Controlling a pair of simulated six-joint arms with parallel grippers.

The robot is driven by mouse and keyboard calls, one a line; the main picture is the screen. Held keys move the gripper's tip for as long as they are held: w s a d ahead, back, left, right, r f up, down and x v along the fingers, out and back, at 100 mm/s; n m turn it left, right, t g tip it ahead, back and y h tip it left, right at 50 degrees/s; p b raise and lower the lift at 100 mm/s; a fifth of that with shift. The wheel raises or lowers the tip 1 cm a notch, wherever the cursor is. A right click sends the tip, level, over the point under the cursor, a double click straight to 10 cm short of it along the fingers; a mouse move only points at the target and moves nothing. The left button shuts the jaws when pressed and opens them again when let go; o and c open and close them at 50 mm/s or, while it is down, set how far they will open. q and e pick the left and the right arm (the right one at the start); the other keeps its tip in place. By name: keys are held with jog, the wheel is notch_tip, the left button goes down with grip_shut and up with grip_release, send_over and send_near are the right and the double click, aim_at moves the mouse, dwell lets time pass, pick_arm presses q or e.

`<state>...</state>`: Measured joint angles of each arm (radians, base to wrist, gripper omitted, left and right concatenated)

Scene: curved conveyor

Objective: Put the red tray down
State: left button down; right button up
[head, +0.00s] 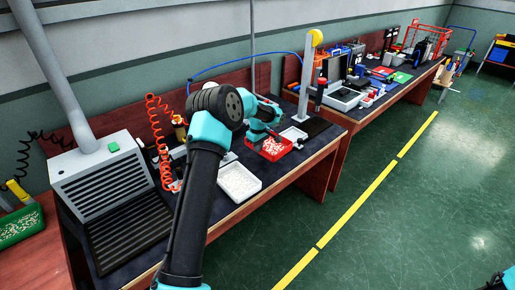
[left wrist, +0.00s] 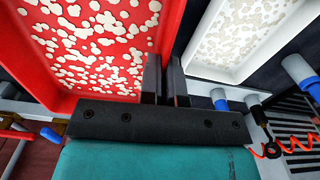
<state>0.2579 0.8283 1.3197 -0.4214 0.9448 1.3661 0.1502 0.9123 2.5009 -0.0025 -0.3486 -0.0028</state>
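The red tray (head: 289,146), with many pale pieces inside, is at the far part of the near bench in the head view. In the left wrist view the red tray (left wrist: 105,89) fills the upper left. My left gripper (head: 264,136) is over its near-left side. In the left wrist view the fingers of my left gripper (left wrist: 165,78) are close together at the tray's side wall and appear closed on it. I cannot tell whether the tray's underside touches the bench. My right gripper is not in view.
A white tray (head: 228,195) of pale pieces lies nearer on the bench; it also shows in the left wrist view (left wrist: 215,73). A grey vented machine (head: 100,180), an orange coiled hose (head: 154,125) and a post (head: 304,80) stand nearby.

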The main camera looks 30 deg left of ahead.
pick_arm(q)
jog(key=shift+d, duration=0.1)
jog(key=s+d+f+m, duration=0.1)
jog(key=s+d+m, duration=0.5)
jog(key=d, duration=0.8)
jog(key=s+d+f+m, duration=0.2)
jog(key=s+d+m, duration=0.5)
jog(key=s+d, duration=0.3)
jog(key=d, duration=0.4)
jog(key=shift+s+f, duration=0.15)
jog(key=shift+s, duration=0.1)
